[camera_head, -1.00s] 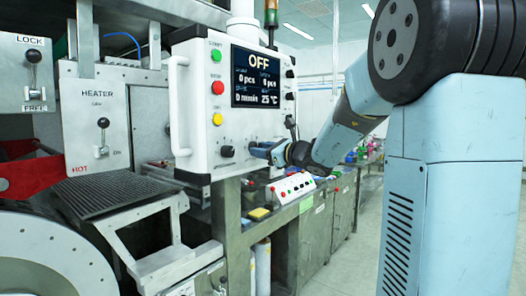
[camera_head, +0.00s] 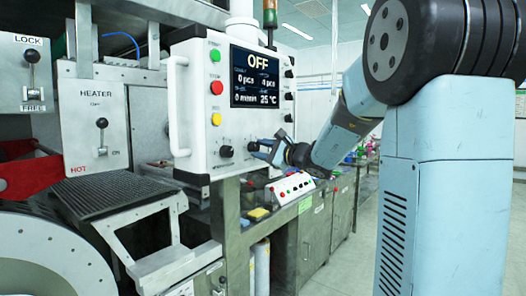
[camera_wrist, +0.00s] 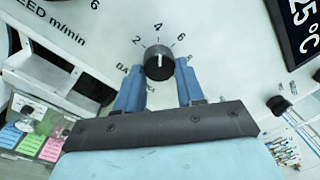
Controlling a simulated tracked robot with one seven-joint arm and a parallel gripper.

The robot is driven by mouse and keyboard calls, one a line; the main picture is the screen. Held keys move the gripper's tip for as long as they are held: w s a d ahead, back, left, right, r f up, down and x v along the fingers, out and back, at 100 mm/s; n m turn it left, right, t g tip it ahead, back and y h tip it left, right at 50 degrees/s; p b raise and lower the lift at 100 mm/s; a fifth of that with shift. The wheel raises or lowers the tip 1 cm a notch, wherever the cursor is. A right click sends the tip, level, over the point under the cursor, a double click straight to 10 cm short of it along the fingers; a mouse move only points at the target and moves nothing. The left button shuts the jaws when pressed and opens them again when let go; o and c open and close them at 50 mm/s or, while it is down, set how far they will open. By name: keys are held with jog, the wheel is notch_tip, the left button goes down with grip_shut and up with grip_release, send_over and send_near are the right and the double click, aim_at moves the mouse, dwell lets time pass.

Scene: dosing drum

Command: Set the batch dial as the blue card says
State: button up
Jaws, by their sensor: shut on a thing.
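The batch dial is a black round knob (camera_wrist: 160,58) on the white panel, with figures 2, 4, 6 and 8 around it. Its white mark points up toward the 4. My gripper (camera_wrist: 158,74) has one blue finger on each side of the knob and is shut on it. In the head view my gripper (camera_head: 263,148) is at the panel's lower right, and the knob (camera_head: 253,147) shows between its fingers. A blue card (camera_wrist: 11,134) hangs at the left of the wrist view, its writing too small to read.
Another black knob (camera_head: 227,151) sits left of the dial. Green (camera_wrist: 31,142) and pink (camera_wrist: 52,149) cards hang beside the blue one. A white button box (camera_head: 290,188) stands below the panel.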

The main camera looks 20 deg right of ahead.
dwell(0.4)
jog(key=o, duration=1)
jog(key=v, duration=1.4)
jog(key=shift+w, duration=0.1)
